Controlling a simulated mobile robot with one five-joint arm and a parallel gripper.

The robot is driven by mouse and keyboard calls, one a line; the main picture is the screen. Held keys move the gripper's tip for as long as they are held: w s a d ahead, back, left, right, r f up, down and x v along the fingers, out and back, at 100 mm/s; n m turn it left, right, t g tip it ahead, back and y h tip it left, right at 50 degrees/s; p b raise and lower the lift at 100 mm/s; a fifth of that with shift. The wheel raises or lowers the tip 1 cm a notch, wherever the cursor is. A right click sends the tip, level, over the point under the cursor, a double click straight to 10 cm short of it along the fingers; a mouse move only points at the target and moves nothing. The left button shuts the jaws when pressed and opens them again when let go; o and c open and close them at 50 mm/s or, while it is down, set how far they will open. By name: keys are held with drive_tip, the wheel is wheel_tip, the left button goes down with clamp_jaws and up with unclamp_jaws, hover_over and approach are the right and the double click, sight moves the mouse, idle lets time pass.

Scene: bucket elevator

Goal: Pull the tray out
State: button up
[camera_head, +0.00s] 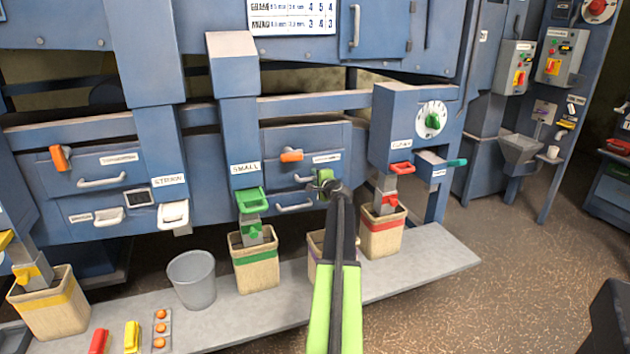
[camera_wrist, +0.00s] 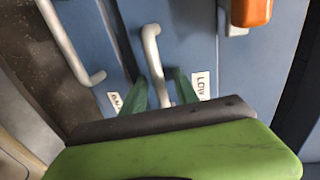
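My gripper (camera_head: 325,182) is at the blue middle panel, at the right end of the upper silver handle (camera_head: 303,179). In the wrist view, its two green fingers (camera_wrist: 165,92) are apart, one on each side of this handle (camera_wrist: 152,55); I cannot tell if they touch it. The handle is on a blue drawer front (camera_head: 270,163), which looks closed, with a partly hidden "LOW" label (camera_wrist: 201,86) and an orange latch (camera_head: 291,155). A lower handle (camera_head: 294,207) is on the front below; it also shows in the wrist view (camera_wrist: 72,45). Which front is the tray is not clear.
Below, a grey bench (camera_head: 213,325) holds several bins, including a green-banded bin (camera_head: 256,265) and a red-banded bin (camera_head: 381,238), and a grey bucket (camera_head: 192,280). A red-handled chute (camera_head: 400,170) juts out right of my gripper. Floor (camera_head: 520,260) at the right is clear.

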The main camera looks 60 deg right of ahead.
drive_tip(key=shift+c, duration=0.4)
clamp_jaws()
idle(0.9)
